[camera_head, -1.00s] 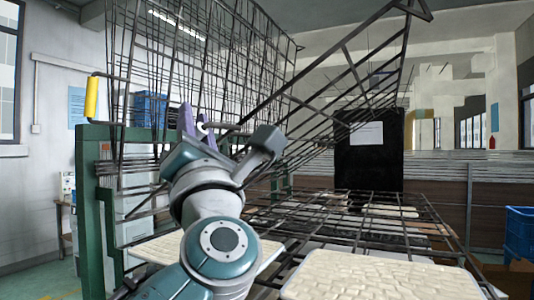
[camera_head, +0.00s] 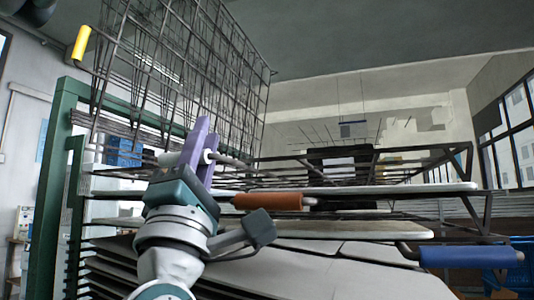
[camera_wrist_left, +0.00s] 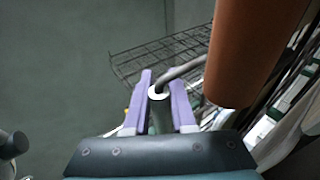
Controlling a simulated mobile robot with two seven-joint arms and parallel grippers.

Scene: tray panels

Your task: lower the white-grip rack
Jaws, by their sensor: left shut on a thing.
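My left gripper (camera_head: 203,145), with purple fingers, is shut on the white grip (camera_head: 212,156) in the head view. In the left wrist view the fingers (camera_wrist_left: 162,100) stand either side of the grip, and its white end (camera_wrist_left: 158,93) shows between them. The white-grip rack (camera_head: 425,160) is a dark wire frame that lies close to level, above the panels. Much of its near side is hidden behind my fingers and other rack parts. My right gripper is not in view.
A wire rack with a yellow grip (camera_head: 81,42) stands steeply raised at the left. An orange grip (camera_head: 268,201) is just right of my gripper and looms close in the wrist view (camera_wrist_left: 255,50). A blue grip (camera_head: 470,257) is lower right. Pale panels (camera_head: 330,275) lie below.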

